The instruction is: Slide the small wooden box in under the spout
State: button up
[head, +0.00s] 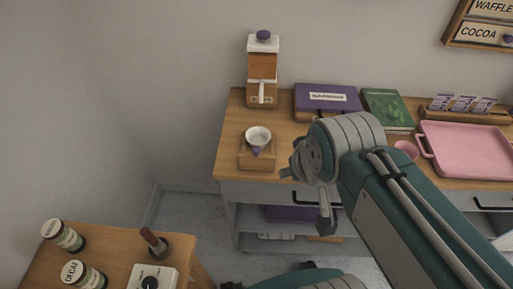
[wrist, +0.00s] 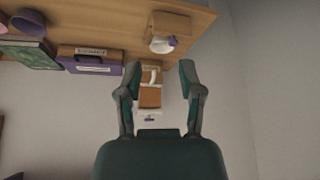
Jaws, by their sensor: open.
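The small wooden box (head: 245,163) sits near the front left of the wooden counter. A white cup (head: 258,134) with a purple handle stands on top of it. In the wrist view, the picture is upside down and shows the box (wrist: 176,21) and cup (wrist: 160,47) at the top. The dispenser (head: 263,64), with a wood body and purple knob, stands behind the box against the wall. Its white spout (head: 261,90) points down toward the front. My gripper (wrist: 160,70) is open and empty, apart from the box, with the dispenser (wrist: 150,98) seen between its fingers.
A purple napkin case (head: 327,99), a green book (head: 388,109), a pink cup (head: 407,149) and a pink tray (head: 468,152) stand to the right. Bare counter lies between box and dispenser. A second wooden table (head: 105,249) with jars is at the lower left.

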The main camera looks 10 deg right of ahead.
jog(key=shift+o, duration=1.4)
jog(key=n+g+y, duration=0.2)
jog(key=n, duration=0.3)
send_near(257, 149)
jog(key=x, duration=0.9)
grip_shut()
